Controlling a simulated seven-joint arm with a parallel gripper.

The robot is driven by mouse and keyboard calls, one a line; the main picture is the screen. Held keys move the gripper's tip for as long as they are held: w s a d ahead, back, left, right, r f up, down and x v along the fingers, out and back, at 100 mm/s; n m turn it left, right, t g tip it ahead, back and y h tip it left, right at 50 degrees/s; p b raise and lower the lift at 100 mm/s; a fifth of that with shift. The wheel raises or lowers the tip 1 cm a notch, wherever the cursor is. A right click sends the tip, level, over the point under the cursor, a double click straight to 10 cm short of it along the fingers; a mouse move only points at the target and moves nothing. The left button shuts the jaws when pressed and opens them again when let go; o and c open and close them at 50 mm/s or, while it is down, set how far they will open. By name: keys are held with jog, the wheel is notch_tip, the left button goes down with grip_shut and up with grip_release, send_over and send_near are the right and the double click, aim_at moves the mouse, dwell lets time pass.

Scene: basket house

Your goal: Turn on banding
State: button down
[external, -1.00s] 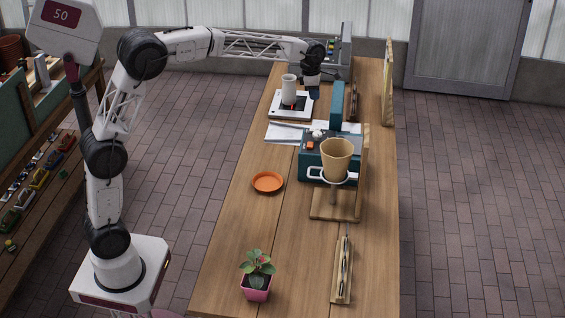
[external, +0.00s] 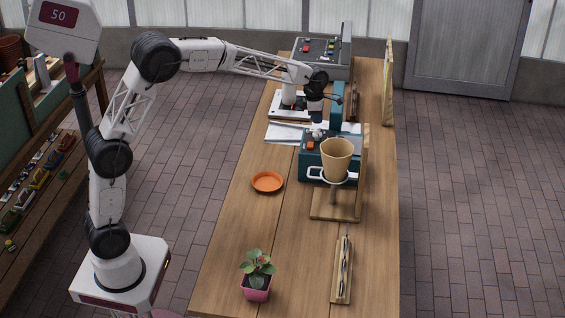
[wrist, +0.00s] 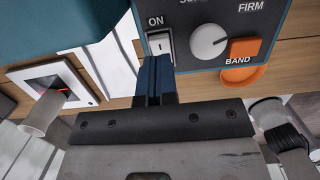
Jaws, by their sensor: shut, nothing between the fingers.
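The teal banding machine (external: 314,170) stands on the bench, with a dark control panel (wrist: 205,17) on it. In the wrist view the panel bears a white rocker switch (wrist: 160,42) marked ON, a pale round knob (wrist: 208,40) and an orange button (wrist: 243,47) marked BAND. My gripper (wrist: 155,60) is shut and empty, with its blue fingertips at the lower edge of the ON switch. I cannot tell whether they touch it. In the external view my gripper (external: 317,119) is low over the machine's back part.
A tan cup (external: 337,155) on a wooden stand is at the machine's front. A scale (external: 283,114) and papers (external: 283,133) lie beyond it. An orange dish (external: 267,181), a potted plant (external: 257,283) and a grey control box (external: 313,57) also stand on the bench. The front left is mostly clear.

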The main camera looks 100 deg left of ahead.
aim_at(319, 130)
jog(key=shift+w+f, duration=0.2)
jog(key=shift+f, duration=1.45)
